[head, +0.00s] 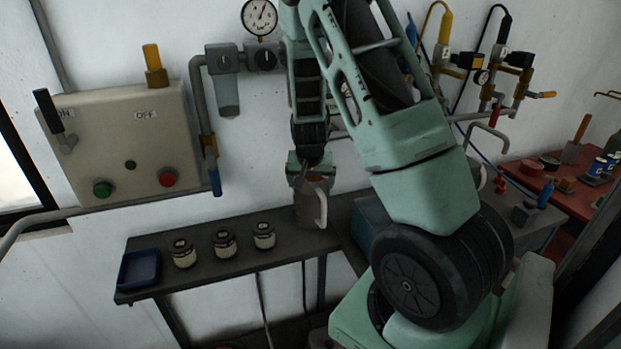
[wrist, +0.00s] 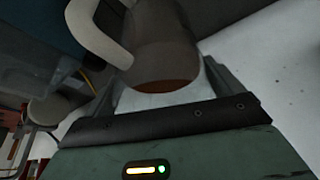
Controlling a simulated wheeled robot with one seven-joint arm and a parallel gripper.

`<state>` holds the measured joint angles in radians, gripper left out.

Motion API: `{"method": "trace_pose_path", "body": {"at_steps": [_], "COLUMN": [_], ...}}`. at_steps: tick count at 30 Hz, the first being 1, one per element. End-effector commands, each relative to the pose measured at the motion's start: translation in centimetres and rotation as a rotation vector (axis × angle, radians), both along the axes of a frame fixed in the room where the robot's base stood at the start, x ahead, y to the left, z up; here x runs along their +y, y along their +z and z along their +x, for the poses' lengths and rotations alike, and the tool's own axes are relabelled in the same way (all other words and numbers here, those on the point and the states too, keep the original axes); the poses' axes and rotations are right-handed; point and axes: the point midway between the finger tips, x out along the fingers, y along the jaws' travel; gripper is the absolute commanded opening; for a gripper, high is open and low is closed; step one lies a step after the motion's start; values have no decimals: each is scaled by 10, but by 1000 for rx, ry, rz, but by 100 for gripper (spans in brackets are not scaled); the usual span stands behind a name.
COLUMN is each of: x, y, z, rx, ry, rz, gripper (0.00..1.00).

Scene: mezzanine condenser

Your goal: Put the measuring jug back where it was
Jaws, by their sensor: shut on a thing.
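The measuring jug (head: 309,206) is a grey-brown vessel with a pale handle on its right side. It is upright at the right part of the narrow dark shelf (head: 215,269). My gripper (head: 310,180) is above it, pointing down, and shut on its upper part. In the wrist view the jug (wrist: 165,45) sits between the fingers of my gripper (wrist: 160,95), with its handle to the left and a brown-orange patch at its near end. I cannot tell whether the jug's base touches the shelf.
Several small items stand left on the shelf: a blue tray (head: 139,269) and three lidded jars, the nearest to the jug being the right jar (head: 264,236). A control box (head: 125,140) and pipes are on the wall behind. A red table (head: 545,172) with tools is at right.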

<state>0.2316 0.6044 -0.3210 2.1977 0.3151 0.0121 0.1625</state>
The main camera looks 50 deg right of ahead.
Motion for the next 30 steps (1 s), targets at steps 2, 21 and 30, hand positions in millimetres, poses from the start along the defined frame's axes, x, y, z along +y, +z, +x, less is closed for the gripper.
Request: {"method": "trace_pose_path", "body": {"at_steps": [2,21,30], "x": [-1,-1,0], "y": [-4,-50,-54], "z": [1,1,0], "rx": [-3,-4,-1], "ry": [-1,1,0], "rz": [-2,-3,0], "gripper": [21,21,100]}}
